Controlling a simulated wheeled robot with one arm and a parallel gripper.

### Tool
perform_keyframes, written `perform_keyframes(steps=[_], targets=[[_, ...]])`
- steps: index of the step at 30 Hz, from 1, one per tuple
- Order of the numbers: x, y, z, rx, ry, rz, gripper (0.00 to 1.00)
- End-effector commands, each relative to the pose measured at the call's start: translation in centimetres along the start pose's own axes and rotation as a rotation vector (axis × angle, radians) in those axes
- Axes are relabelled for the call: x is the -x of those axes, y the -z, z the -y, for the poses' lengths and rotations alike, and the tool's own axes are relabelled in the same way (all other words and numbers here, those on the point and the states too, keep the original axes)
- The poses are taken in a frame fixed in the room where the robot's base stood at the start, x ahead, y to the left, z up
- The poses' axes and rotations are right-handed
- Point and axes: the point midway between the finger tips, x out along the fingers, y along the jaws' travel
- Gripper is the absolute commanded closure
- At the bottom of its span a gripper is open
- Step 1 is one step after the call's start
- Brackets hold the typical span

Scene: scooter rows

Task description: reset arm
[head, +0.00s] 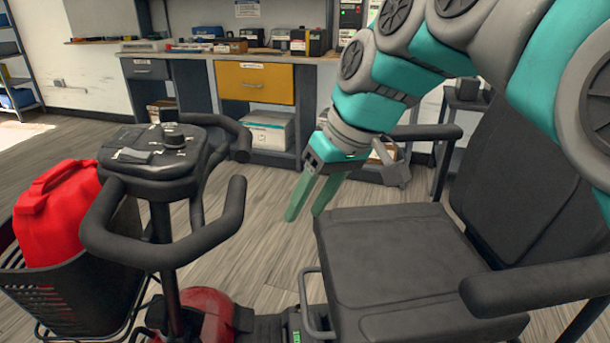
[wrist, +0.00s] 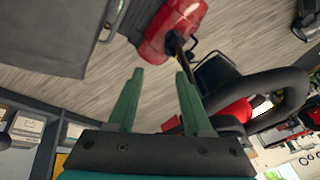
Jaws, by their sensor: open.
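My gripper (head: 303,214) hangs from my teal and grey arm in the head view, pointing down between the scooter's handlebar and its seat. Its two green fingers are apart with nothing between them. The wrist view shows the gripper (wrist: 158,84) open and empty as well. The scooter's black seat (head: 395,255) is to the right of the fingers. The scooter's handlebar (head: 235,208) and control panel (head: 150,152) are to the left.
A red fuel can (head: 62,212) sits in the black front basket (head: 75,295). A black armrest (head: 535,287) juts out at right. A workbench with a yellow drawer (head: 254,83) and several tools stands along the back wall. Open wooden floor (head: 245,265) lies between handlebar and seat.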

Motion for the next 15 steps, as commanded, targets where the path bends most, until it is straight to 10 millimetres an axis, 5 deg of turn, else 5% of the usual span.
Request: perform_keyframes(steps=[5, 15], targets=[[-2.7, -4.9, -1.1, -0.110, -0.046, 0.078, 0.50], [-9.3, -20.8, -3.7, -0.434, -0.207, 0.283, 0.50]])
